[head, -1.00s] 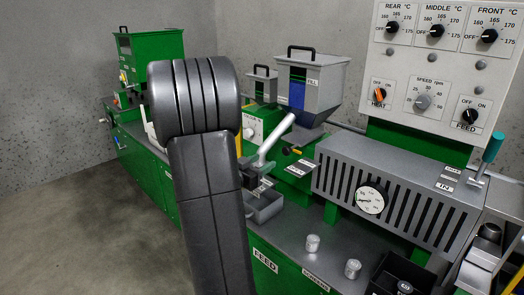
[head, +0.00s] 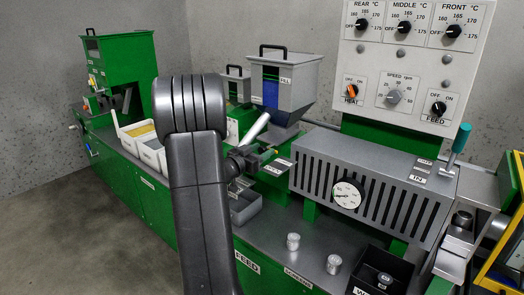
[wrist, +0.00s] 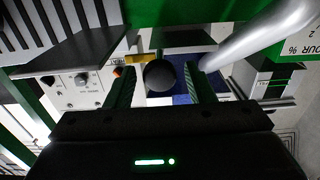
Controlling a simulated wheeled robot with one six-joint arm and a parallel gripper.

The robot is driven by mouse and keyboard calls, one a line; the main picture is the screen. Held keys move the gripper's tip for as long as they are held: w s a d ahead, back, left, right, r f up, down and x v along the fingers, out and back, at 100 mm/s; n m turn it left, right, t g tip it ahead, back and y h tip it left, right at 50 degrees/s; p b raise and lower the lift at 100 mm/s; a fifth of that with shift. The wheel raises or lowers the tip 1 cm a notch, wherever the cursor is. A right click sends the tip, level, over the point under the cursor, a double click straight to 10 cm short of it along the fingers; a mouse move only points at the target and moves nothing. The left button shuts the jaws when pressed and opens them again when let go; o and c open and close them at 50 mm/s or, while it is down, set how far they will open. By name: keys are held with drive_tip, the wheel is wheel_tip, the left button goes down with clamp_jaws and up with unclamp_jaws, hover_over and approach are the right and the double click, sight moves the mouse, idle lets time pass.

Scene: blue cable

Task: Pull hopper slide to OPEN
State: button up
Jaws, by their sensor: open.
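The grey hopper (head: 284,78) with a blue window stands behind the green machine bed. Below it is the slide, with a label plate (head: 278,166) beside it. In the wrist view, a dark round knob (wrist: 160,75) shows between my gripper's fingers, with a yellow bar (wrist: 138,58) near it. My gripper (head: 258,156) is at the slide below the hopper, fingers apart; it also shows in the wrist view (wrist: 163,84). I cannot tell whether the fingers touch the knob. In the head view the gripper mostly hides the knob.
The slotted grey barrel cover (head: 375,185) with a gauge (head: 346,195) lies close to the right. A grey tray (head: 244,207) sits below my gripper. Metal weights (head: 293,241) stand on the bench. The control panel (head: 402,70) rises behind at right.

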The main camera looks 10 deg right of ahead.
drive_tip(key=shift+w+d, duration=0.25)
drive_tip(key=shift+d, duration=0.1)
drive_tip(key=shift+c, duration=0.2)
clamp_jaws()
drive_tip(key=p+v, duration=0.1)
drive_tip(key=v, duration=0.4)
drive_tip(key=shift+a+r, duration=0.1)
drive_tip(key=shift+a, duration=0.05)
drive_tip(key=shift+s+a, duration=0.3)
drive_tip(key=shift+s, duration=0.05)
drive_tip(key=shift+f, duration=0.2)
drive_tip(key=shift+c, duration=1.7)
unclamp_jaws()
drive_tip(key=o, duration=0.4)
drive_tip(key=shift+s+a+r, duration=0.1)
drive_tip(key=shift+a, duration=0.05)
